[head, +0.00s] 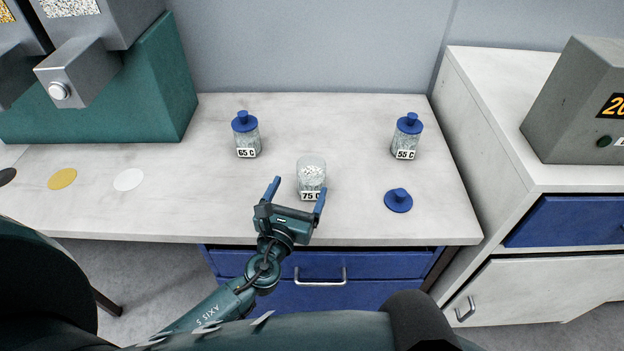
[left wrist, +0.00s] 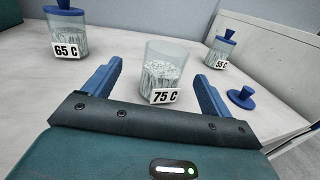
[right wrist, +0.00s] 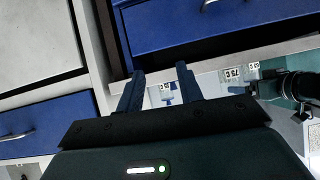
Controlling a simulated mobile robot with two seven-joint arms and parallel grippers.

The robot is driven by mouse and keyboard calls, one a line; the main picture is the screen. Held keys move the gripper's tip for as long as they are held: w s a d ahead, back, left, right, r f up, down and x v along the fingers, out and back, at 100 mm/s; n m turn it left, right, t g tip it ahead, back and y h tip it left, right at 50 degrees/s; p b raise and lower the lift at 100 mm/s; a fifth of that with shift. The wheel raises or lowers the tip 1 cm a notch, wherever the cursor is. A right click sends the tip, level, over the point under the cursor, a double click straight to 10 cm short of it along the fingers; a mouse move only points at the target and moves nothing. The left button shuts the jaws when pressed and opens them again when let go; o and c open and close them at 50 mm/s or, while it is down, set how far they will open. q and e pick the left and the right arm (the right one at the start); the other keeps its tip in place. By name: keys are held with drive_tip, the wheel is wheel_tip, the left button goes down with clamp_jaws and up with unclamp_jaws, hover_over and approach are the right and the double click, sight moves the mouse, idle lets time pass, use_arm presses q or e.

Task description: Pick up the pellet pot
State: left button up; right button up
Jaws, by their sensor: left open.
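The lidless glass pot labelled 75 C (head: 311,172), holding pale pellets, stands upright near the front middle of the bench. My left gripper (head: 297,191) is open just in front of it, its right finger close to the label corner. In the left wrist view the pot (left wrist: 163,72) shows in the gap between the two fingers (left wrist: 160,85), with no grip on it. My right gripper (right wrist: 160,85) has its fingers apart and empty, in front of the blue drawers and below the bench top. It is not seen in the head view.
Blue-lidded pots labelled 65 C (head: 246,135) and 55 C (head: 406,137) stand farther back on either side. A loose blue lid (head: 398,201) lies to the right. Coloured discs (head: 129,179) lie on the left. A grey-green machine (head: 150,90) stands at the back left.

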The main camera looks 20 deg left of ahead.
sight(303, 179)
use_arm(q)
drive_tip(key=w, duration=0.3)
drive_tip(key=shift+w, duration=0.25)
drive_tip(key=shift+w+d+r+p, duration=0.15)
drive_tip(key=shift+w+d, duration=0.1)
drive_tip(key=shift+w, duration=1.1)
drive_tip(key=shift+w+d+p, duration=0.15)
drive_tip(key=shift+w+d, duration=0.05)
drive_tip(key=shift+w, duration=1.15)
drive_tip(key=shift+c, duration=0.2)
drive_tip(key=c, duration=1.7)
